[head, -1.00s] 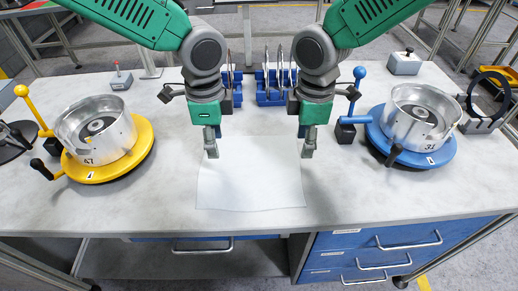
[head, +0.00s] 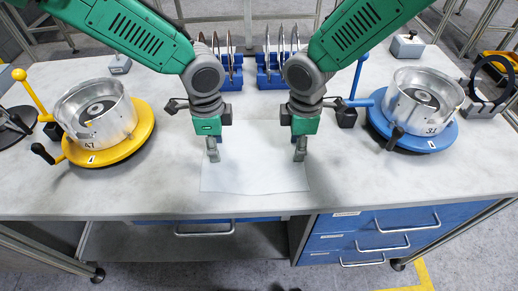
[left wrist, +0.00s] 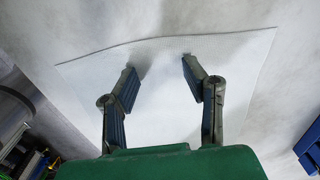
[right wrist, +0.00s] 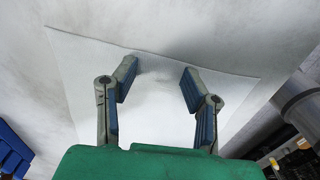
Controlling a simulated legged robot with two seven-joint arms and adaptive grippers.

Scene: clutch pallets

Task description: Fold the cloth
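The white cloth (head: 256,170) lies flat and spread out on the table, near its front edge. My left gripper (head: 214,156) is over the left part of the cloth, pointing down. In the left wrist view its fingers (left wrist: 157,65) are apart with only cloth below them. My right gripper (head: 300,154) is over the right part of the cloth. In the right wrist view its fingers (right wrist: 158,72) are apart and empty above the cloth. The far part of the cloth between the arms is partly hidden by the grippers.
A yellow turntable (head: 140,142) with a metal housing (head: 95,112) stands left. A blue turntable (head: 445,137) with a metal housing (head: 425,95) stands right. Blue racks (head: 270,78) holding discs are behind the grippers. The table (head: 350,185) is clear around the cloth.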

